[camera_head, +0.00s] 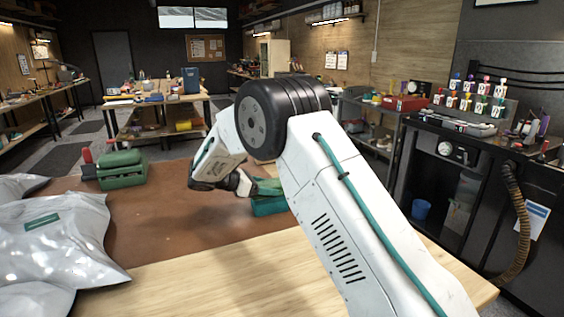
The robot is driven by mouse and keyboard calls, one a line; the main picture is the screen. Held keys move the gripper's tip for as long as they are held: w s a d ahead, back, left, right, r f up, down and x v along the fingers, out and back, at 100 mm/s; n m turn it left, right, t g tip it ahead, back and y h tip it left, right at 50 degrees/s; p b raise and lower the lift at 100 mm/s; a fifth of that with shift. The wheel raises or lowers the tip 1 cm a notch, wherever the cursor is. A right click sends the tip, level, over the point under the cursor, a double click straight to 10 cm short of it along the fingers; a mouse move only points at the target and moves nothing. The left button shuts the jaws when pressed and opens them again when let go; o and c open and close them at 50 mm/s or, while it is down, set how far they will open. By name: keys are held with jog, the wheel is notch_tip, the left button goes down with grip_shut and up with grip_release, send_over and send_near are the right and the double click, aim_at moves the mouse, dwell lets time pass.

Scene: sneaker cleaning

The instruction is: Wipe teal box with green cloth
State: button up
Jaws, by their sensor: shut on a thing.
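A teal box (268,207) sits on the brown mat (165,225), partly hidden behind my white arm. A green cloth (269,187) lies over the top of the box, touching or very close to it. My gripper (246,184) is at the left side of the cloth, above the box, and is shut on the cloth. The fingertips are small and partly hidden, so the exact grip on the cloth is not clear.
A green case (122,172) stands at the mat's far left, with a red-handled item (88,162) beside it. Shiny silver bags (60,240) fill the left front. The mat between them and the gripper is clear. A black workbench (470,135) stands at right.

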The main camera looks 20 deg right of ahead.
aim_at(275, 183)
jog(key=shift+s+d, duration=0.2)
jog(key=shift+d, duration=2.15)
jog(key=shift+d+r, duration=0.15)
jog(key=shift+r, duration=3.95)
